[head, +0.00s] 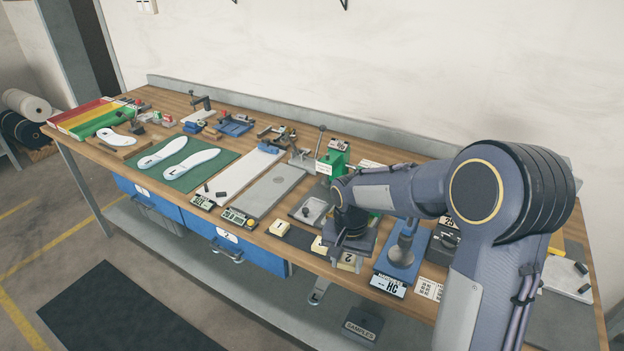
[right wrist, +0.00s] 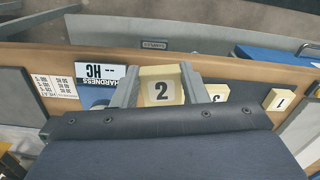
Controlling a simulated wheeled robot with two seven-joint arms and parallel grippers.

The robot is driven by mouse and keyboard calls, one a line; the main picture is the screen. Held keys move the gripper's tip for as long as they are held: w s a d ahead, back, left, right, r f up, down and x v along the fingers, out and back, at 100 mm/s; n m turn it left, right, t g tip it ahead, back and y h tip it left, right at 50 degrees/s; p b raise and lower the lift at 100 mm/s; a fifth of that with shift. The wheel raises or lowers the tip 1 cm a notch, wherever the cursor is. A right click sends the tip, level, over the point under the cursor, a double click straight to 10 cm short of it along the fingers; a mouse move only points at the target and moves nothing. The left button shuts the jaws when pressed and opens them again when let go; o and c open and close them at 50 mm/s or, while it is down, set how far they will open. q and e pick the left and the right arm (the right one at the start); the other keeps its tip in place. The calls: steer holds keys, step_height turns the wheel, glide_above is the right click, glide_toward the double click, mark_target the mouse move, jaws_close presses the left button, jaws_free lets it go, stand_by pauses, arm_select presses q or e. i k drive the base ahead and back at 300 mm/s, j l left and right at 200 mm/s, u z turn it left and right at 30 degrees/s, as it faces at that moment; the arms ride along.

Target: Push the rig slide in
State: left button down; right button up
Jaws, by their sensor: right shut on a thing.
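My right gripper (head: 346,262) is over the front of the bench, pointing down. In the right wrist view its two fingers (right wrist: 160,92) are shut on a cream block marked 2 (right wrist: 161,86). The block marked 2 also shows in the head view (head: 348,257). A green rig (head: 330,163) with an upright lever stands behind the gripper, partly hidden by my arm. A grey plate (head: 303,214) with a small part on it lies in front of this rig. I cannot tell for sure whether this plate is the rig slide. My left gripper is not in view.
A blue hardness stand (head: 408,262) is close to the gripper's right. Cream blocks (head: 280,228) lie to its left on a dark strip. A grey panel (head: 272,190), white panel (head: 238,175) and green mat (head: 192,180) with insoles lie farther left. A samples bin (head: 362,325) is below.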

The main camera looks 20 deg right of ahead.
mark_target(312, 209)
steer(key=i, duration=0.9)
